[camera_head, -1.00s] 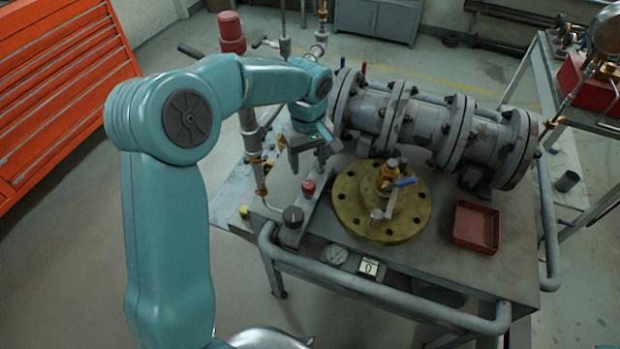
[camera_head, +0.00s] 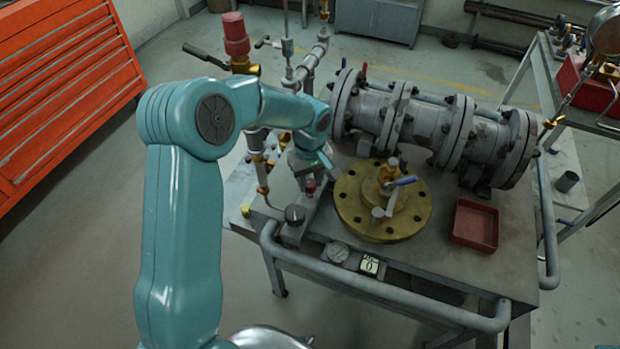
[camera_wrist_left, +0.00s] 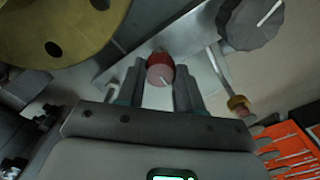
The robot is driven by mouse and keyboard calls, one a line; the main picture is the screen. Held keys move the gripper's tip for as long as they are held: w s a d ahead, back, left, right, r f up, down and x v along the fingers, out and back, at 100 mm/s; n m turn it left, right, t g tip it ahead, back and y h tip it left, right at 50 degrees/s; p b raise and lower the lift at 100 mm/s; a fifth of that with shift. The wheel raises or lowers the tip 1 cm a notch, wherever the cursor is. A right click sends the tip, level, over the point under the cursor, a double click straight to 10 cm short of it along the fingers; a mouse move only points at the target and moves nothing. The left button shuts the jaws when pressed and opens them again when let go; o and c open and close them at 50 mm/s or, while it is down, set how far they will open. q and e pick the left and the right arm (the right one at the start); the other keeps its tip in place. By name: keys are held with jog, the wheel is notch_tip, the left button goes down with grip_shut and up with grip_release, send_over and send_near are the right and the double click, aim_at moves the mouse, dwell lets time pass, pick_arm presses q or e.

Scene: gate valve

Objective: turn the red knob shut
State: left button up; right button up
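The small red knob (camera_head: 310,185) stands on a metal block at the table's left side, between a dark round knob and my left gripper. In the left wrist view the red knob (camera_wrist_left: 160,69) shows a pale line on its face. My left gripper (camera_head: 309,174) points down at it, just above or around it. In the left wrist view its two fingers (camera_wrist_left: 159,76) are apart, one on each side of the knob, with small gaps visible. I cannot tell how deep the knob sits between them. My right gripper is not in view.
A dark grey knob (camera_head: 295,214) stands close in front. The yellow flange (camera_head: 348,215) with a blue-handled valve is just to the right. Pipes (camera_head: 262,178) rise at the left. A red tray (camera_head: 475,224) lies at the right, and a rail (camera_head: 400,298) runs along the front.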

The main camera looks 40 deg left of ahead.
pick_arm(q)
jog(key=shift+m, duration=0.3)
jog(key=m+b, duration=0.1)
jog(key=m, duration=0.1)
jog(key=shift+m, duration=0.4)
jog(key=m, duration=0.4)
jog(key=shift+r+m, duration=0.1)
jog(key=shift+m, duration=0.2)
jog(key=m, duration=0.9)
jog(key=shift+w+r+m, duration=0.1)
jog(key=shift+m, duration=0.3)
jog(key=o, duration=1)
jog(key=shift+o, duration=0.2)
